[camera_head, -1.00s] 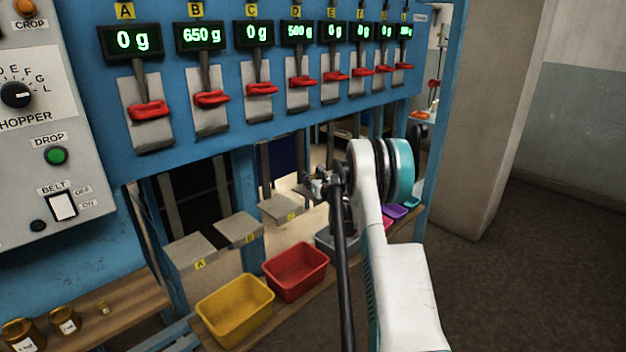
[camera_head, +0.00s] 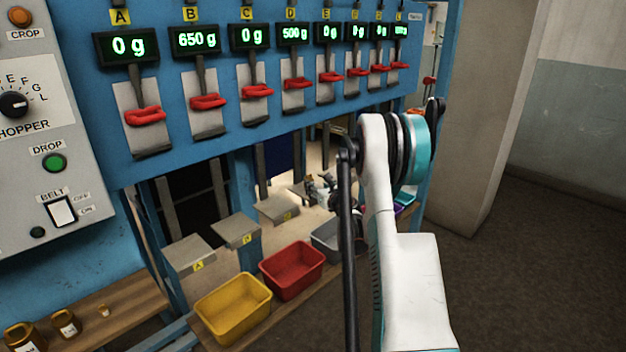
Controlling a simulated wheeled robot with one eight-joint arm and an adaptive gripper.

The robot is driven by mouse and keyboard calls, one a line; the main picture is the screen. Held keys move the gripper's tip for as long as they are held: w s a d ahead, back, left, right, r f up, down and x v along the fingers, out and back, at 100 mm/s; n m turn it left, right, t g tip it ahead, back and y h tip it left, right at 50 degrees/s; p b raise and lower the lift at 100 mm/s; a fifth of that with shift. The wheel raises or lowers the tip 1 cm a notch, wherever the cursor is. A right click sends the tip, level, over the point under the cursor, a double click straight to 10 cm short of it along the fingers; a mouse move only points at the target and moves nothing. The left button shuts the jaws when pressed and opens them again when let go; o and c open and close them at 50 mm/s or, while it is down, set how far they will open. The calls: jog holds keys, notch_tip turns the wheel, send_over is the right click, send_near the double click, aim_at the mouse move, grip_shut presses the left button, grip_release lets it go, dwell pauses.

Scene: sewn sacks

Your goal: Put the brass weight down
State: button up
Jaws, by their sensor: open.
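My gripper (camera_head: 318,189) is open at the end of my arm, low in the opening beneath the row of displays. It is just right of the pale plate marked C (camera_head: 278,209). My own arm hides part of that area, and I cannot make out a weight at the jaws. Two larger brass weights (camera_head: 22,337) and (camera_head: 66,323) and a small one (camera_head: 104,311) stand on the wooden shelf at lower left. Display B (camera_head: 197,40) reads 650 g and display D (camera_head: 294,34) reads 500 g; A and C read 0 g.
A yellow bin (camera_head: 233,308), a red bin (camera_head: 292,270) and a grey bin (camera_head: 326,238) stand in a row below the plates. Red-handled levers (camera_head: 146,117) hang under the displays. A control panel (camera_head: 45,130) is at left. The floor at right is clear.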

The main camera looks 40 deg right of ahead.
jog(key=shift+v, duration=1.3)
